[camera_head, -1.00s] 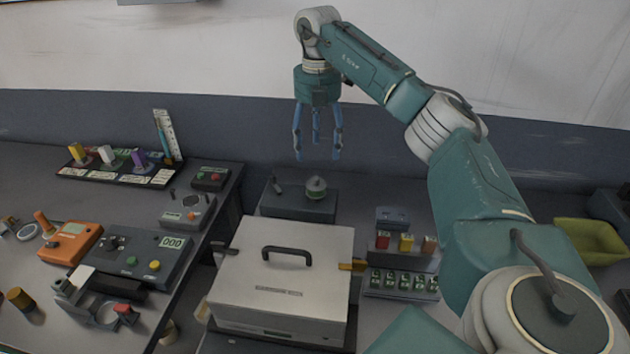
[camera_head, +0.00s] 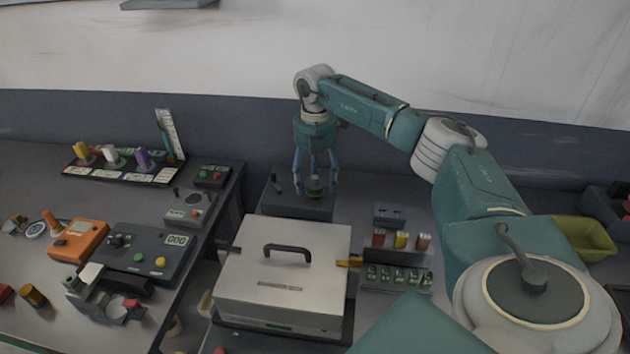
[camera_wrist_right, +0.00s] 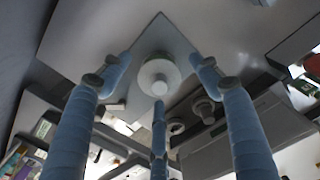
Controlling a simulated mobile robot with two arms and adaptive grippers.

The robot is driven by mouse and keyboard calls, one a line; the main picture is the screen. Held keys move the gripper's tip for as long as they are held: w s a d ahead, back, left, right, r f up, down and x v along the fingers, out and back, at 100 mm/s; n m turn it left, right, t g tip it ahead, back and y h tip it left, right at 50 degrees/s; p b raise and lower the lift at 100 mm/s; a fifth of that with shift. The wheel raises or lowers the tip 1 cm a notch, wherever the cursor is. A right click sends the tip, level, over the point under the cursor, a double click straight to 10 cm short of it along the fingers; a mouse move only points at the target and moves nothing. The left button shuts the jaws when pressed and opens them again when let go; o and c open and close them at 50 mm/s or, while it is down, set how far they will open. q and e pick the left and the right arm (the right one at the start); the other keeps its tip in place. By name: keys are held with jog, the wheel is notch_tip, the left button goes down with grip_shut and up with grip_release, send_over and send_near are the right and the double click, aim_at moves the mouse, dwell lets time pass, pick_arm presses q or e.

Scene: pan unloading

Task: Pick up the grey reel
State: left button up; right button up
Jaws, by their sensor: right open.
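The grey reel (camera_head: 315,187) sits on a dark grey block behind the silver case. In the right wrist view the reel (camera_wrist_right: 158,77) shows from above as a pale round disc with a small hub. My right gripper (camera_head: 315,182) comes down over it from above with its blue fingers spread. The fingertips are around the reel, and it lies between them in the right wrist view; I cannot tell whether any finger touches it. The gripper partly hides the reel in the head view. My left gripper is not in view.
The dark block (camera_head: 290,207) carries a small dark upright part to the left of the reel. The silver case (camera_head: 283,290) with a black handle stands in front. A rack of coloured pieces (camera_head: 398,257) is at its right, and a green bin (camera_head: 580,238) is farther right.

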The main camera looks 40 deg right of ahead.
jog(key=c, duration=1.3)
jog(key=shift+o, duration=0.2)
jog(key=shift+r, duration=0.15)
